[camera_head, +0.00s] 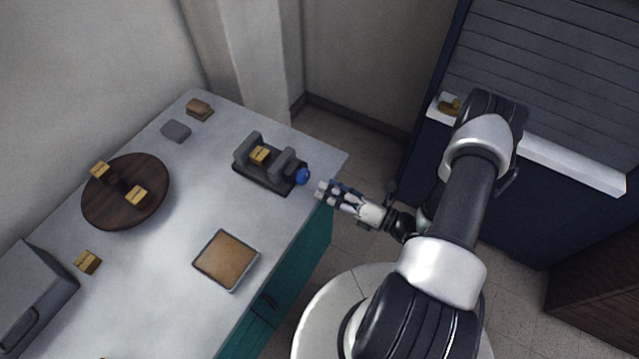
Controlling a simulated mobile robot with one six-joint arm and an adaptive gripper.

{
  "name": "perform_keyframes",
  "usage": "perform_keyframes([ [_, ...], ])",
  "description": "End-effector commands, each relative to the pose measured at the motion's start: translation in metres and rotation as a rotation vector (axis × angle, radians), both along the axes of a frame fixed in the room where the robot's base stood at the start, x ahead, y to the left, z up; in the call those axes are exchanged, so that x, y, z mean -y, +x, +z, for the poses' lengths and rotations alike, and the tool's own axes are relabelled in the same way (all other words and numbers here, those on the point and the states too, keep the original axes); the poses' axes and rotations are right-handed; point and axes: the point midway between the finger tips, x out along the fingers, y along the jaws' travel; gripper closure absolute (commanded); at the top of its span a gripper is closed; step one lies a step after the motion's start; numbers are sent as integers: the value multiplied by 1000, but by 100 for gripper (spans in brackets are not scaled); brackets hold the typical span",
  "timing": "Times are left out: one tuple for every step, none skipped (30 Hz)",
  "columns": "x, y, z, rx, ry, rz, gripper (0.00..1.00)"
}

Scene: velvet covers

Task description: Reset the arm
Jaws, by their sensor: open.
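My arm rises from the lower right and bends back down toward the counter. My gripper (322,189) is open and empty at the counter's right edge. Its fingers point left, close to a small blue ball-like knob (302,176). The knob is on the right end of a dark grey fixture (262,181) with two upright blocks. A small yellow-brown block (260,155) sits between those uprights. I cannot tell whether the fingertips touch the knob; a small gap seems to show.
The pale counter (175,255) holds a round dark wooden board (103,215) with small yellow blocks, a square brown-topped tray (226,260), a loose yellow block (87,262) and a grey box (30,300). A blue cabinet with a slatted top (550,70) stands right. Floor shows between.

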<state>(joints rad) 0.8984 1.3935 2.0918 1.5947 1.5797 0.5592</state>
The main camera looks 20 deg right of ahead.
Motion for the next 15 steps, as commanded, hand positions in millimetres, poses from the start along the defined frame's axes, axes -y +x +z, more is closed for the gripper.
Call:
perform_keyframes([
  [3,-3,0,0,0,-3,40],
  [4,-5,0,0,0,-3,40],
  [5,-6,0,0,0,0,40],
  [5,-7,0,0,0,0,40],
  [5,-8,0,0,0,0,40],
  [5,-8,0,0,0,1,40],
  [5,-8,0,0,0,1,40],
  [6,-8,0,0,0,1,40],
  [5,-8,0,0,0,1,40],
  [5,-8,0,0,0,1,40],
  [5,-8,0,1,-1,1,40],
  [5,-8,0,1,-1,1,40],
  [5,-8,0,1,-1,1,40],
  [5,-8,0,1,-1,1,40],
  [5,-8,0,1,0,1,40],
])
